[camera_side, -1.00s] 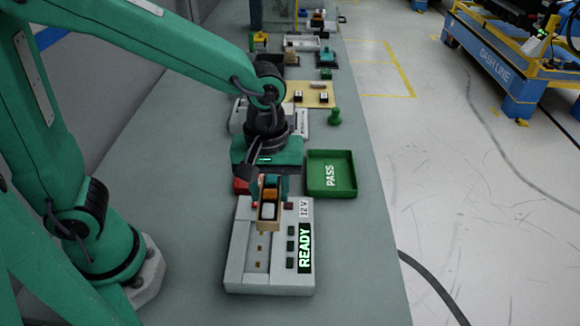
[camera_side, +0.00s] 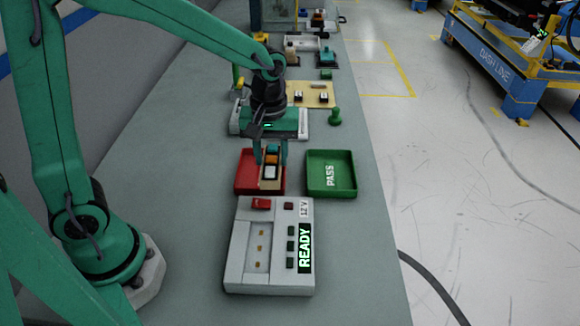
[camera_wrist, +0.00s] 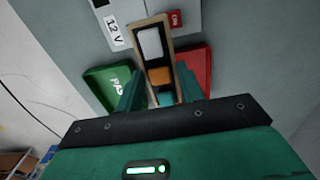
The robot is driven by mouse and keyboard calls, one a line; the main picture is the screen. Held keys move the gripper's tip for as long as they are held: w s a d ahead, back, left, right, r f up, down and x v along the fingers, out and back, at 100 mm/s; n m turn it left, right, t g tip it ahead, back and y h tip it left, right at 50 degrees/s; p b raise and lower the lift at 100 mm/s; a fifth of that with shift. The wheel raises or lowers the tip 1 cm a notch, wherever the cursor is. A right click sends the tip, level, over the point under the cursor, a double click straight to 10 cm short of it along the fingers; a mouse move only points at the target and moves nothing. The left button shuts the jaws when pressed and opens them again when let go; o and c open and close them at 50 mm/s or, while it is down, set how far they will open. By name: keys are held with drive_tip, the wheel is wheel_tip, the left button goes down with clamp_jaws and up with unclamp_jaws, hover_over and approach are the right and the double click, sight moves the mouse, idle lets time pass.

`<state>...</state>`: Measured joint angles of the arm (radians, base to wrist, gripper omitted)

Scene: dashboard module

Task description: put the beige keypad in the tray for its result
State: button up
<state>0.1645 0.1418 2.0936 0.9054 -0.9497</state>
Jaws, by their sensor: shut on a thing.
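The beige keypad (camera_side: 271,168) has a white, an orange and a teal button. My gripper (camera_side: 271,153) is shut on it and holds it over the red tray (camera_side: 244,177); I cannot tell how high. In the wrist view the keypad (camera_wrist: 158,62) is between the fingers of my gripper (camera_wrist: 160,88), its white end toward the tester. The green tray (camera_side: 318,160), marked PASS, is empty to the right. The grey tester (camera_side: 236,277) has an empty slot with contacts, and its screen (camera_side: 305,249) reads READY.
The tester's red switch (camera_side: 261,204) is close in front of the red tray. Behind the trays are a beige board (camera_side: 318,91) with small parts, a green knobbed piece (camera_side: 335,117) and other bench items. Bare bench lies left of the tester.

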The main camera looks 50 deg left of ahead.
drive_tip(key=w+a+f, duration=0.1)
drive_tip(key=a+f, duration=0.1)
drive_tip(key=a, duration=0.1)
drive_tip(key=w+a+f, duration=0.2)
drive_tip(key=a, duration=0.1)
drive_tip(key=w+a+f, duration=0.1)
drive_tip(key=a+f, duration=0.1)
drive_tip(key=a, duration=0.2)
drive_tip(key=shift+w+f, duration=0.35)
drive_tip(key=shift+f, duration=0.1)
drive_tip(key=shift+f, duration=1.9)
drive_tip(key=shift+f, duration=0.1)
drive_tip(key=o, duration=1)
drive_tip(key=shift+o, duration=0.2)
wheel_tip(320, 180, up, 12)
